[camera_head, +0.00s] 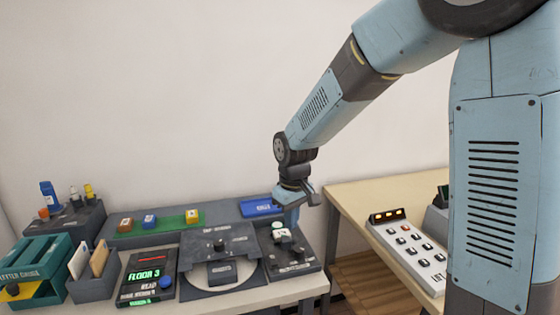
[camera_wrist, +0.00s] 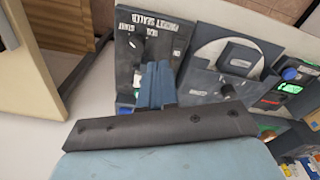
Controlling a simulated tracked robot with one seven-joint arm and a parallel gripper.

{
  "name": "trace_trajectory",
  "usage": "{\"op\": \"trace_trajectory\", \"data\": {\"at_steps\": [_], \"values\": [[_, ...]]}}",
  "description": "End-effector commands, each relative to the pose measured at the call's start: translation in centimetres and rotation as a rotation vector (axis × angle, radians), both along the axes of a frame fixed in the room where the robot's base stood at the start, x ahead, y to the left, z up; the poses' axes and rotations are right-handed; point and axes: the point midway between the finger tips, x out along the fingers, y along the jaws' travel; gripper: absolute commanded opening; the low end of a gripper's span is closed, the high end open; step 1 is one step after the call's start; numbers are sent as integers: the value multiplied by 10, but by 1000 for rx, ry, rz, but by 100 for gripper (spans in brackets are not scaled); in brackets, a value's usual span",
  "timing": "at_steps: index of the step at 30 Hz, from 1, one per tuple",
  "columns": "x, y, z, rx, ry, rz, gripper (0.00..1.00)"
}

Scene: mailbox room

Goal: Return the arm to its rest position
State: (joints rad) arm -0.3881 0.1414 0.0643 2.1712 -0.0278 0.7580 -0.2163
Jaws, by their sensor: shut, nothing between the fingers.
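My arm reaches from the right side of the head view, bent down toward the left table. My gripper (camera_head: 291,220) points downward above the dark panel with knobs (camera_head: 295,258) at the table's right end. In the wrist view my gripper (camera_wrist: 157,68) shows as two blue fingers set together, with nothing between them. The same panel (camera_wrist: 130,45), lettered "PACKET SEALED", lies beyond the fingertips. A small pale lit piece (camera_head: 279,230) is on the panel, right beside my gripper in the head view. I cannot tell whether the fingertips touch the panel.
Left of the panel are a device with a round plate (camera_head: 220,262), a "FLOOR 3" display (camera_head: 147,278), a card holder (camera_head: 95,275) and a teal drawer box (camera_head: 37,265). A second table (camera_head: 345,200) at right holds a white button panel (camera_head: 408,250).

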Motion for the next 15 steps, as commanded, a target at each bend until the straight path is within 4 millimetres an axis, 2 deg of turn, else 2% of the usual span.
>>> {"op": "trace_trajectory", "data": {"at_steps": [1,6,15], "values": [[-4,-13,15,8,-21,-30,0],[-22,-50,53,30,-75,-125,0],[-65,-111,106,70,-171,-293,0]]}}
